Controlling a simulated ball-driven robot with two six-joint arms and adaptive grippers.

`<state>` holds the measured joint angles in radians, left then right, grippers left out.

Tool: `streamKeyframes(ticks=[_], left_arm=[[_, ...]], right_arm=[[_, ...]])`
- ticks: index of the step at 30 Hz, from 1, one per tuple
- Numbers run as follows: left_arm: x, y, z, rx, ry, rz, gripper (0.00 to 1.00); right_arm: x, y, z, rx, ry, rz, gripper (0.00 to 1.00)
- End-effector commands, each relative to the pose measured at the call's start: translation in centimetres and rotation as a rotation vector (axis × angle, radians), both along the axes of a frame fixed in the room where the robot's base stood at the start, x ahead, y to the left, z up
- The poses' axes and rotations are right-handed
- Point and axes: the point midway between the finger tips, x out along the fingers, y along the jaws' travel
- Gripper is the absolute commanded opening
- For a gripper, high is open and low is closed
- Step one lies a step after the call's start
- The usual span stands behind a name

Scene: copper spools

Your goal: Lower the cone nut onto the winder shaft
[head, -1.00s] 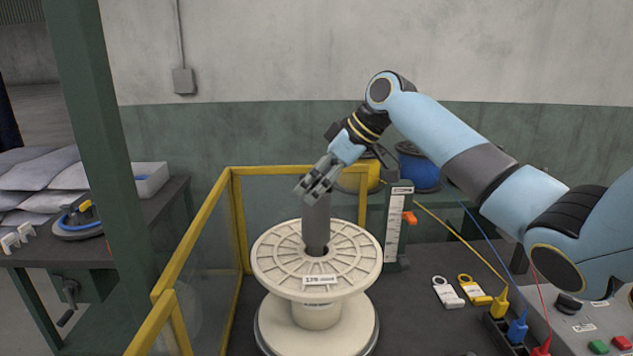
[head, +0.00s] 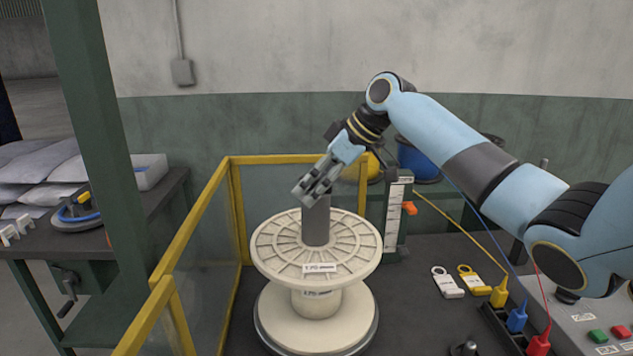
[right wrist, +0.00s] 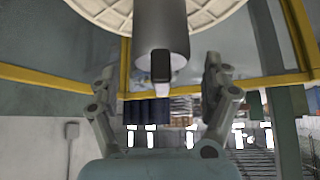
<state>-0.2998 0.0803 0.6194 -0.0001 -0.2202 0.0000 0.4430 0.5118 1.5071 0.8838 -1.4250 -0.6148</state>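A dark grey upright cylinder, which looks like the winder shaft (head: 316,228), rises through the middle of a cream spool (head: 275,250). My right gripper (head: 306,195) is just above the top of this cylinder and hides it in the head view. In the right wrist view the gripper's fingers (right wrist: 160,92) stand wide apart, with the near end of the cylinder (right wrist: 160,30) between and beyond them. A small dark block (right wrist: 161,66) shows at that end. I see nothing clamped. I cannot make out the cone nut with certainty. My left gripper is not in view.
Yellow guard rails (head: 190,236) enclose the spool on the left and back. A gauge post (head: 393,222) stands close behind it on the right. White and yellow tags (head: 447,282) and coloured plugs (head: 516,320) lie farther right. A dark knob (head: 466,349) shows at the bottom edge.

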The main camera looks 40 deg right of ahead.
Motion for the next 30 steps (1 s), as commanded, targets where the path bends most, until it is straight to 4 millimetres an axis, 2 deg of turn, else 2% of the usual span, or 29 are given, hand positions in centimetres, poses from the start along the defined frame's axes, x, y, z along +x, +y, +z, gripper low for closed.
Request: streamKeyframes(ticks=[8, 11, 22, 30], left_arm=[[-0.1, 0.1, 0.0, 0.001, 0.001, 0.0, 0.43], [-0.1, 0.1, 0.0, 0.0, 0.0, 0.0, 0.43], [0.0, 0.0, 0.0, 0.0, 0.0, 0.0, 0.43], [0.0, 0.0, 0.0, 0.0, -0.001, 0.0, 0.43]], right_arm=[[-0.3, -0.3, 0.3, -0.001, 0.002, 0.0, 0.82], [-0.9, -0.8, 1.3, -0.004, 0.001, -0.002, 0.82], [-4.8, -3.6, 7.6, -0.007, 0.001, 0.0, 0.82], [-5.9, -4.3, 9.5, -0.001, 0.001, 0.0, 0.82]])
